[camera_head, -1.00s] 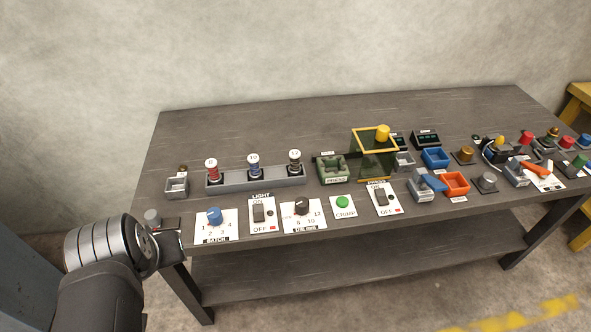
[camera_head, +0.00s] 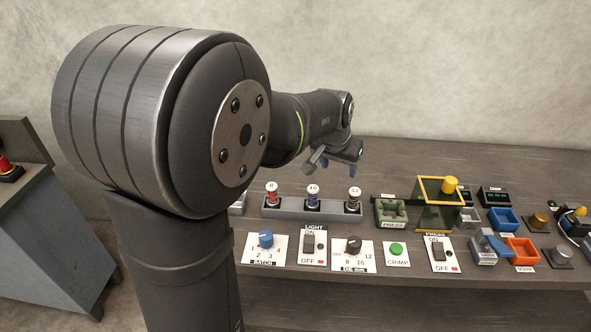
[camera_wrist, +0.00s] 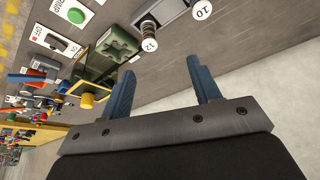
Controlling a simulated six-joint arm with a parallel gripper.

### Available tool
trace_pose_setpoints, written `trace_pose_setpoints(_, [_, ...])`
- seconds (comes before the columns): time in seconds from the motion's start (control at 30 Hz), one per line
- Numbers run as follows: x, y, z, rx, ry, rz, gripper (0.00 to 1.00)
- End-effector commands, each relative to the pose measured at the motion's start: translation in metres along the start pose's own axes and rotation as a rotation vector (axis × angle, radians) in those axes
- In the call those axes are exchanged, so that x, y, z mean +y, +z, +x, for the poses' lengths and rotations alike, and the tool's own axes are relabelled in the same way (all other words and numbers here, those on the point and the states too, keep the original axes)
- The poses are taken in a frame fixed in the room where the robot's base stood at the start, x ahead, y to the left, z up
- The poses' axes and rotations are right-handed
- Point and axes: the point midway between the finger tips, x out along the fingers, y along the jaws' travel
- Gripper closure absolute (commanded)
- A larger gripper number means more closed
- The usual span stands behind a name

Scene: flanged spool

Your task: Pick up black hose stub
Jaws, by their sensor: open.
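I cannot single out the black hose stub with certainty. A dark-banded piece marked 12 (camera_head: 353,203) stands upright in the grey rack (camera_head: 284,214), right of a blue one marked 10 (camera_head: 313,201) and a red one marked 8 (camera_head: 271,197). In the wrist view the piece marked 12 (camera_wrist: 150,45) shows just beyond the fingers. My gripper (camera_head: 334,164) is above and behind the rack, apart from everything. Its two blue fingers are spread and empty in the wrist view (camera_wrist: 160,66).
A green press block (camera_head: 391,213) and a yellow-framed press guard (camera_head: 438,205) stand right of the rack. Dials, switches and a green button (camera_head: 397,249) line the front edge. Blue (camera_head: 504,220) and orange (camera_head: 521,251) bins lie further right. The bench behind the rack is bare.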

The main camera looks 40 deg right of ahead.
Motion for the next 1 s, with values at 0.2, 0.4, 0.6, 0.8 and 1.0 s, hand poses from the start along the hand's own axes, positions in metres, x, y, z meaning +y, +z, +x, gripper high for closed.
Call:
trace_pose_setpoints(0.2, [0.028, -0.023, 0.026, -0.008, 0.023, 0.054, 0.43])
trace_pose_setpoints(0.4, [0.029, -0.023, 0.052, -0.011, 0.025, 0.057, 0.43])
trace_pose_setpoints(0.6, [0.030, -0.022, 0.094, -0.011, 0.025, 0.057, 0.43])
trace_pose_setpoints(0.8, [0.031, -0.022, 0.130, -0.009, 0.024, 0.057, 0.43])
trace_pose_setpoints(1.0, [0.031, -0.022, 0.147, -0.007, 0.024, 0.057, 0.43])
